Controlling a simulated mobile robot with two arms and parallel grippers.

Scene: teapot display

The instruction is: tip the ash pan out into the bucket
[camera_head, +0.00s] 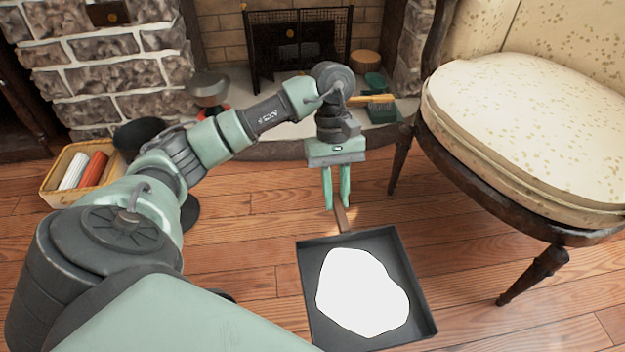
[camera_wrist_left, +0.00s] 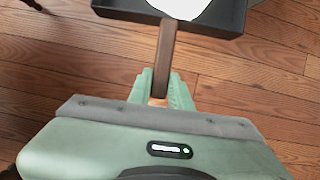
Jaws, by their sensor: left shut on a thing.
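The ash pan (camera_head: 403,265) is a dark square tray with a flat white patch of ash (camera_head: 360,293) in it. It lies level below the middle of the head view; I cannot tell whether it touches the floor. My left gripper (camera_head: 338,205) is shut on its brown handle (camera_head: 341,217). In the left wrist view the fingers (camera_wrist_left: 160,92) close around the handle (camera_wrist_left: 165,55), with the pan (camera_wrist_left: 125,10) at the top edge. A dark round vessel (camera_head: 138,133), perhaps the bucket, is partly hidden behind my left arm. My right gripper is not in view.
A cushioned chair (camera_head: 530,120) stands at the right, its front leg (camera_head: 533,275) near the pan. A basket (camera_head: 62,180) with rolls is at the left. The fireplace hearth (camera_head: 285,128) with a screen (camera_head: 298,45) is behind. Wooden floor (camera_head: 250,235) is clear left of the pan.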

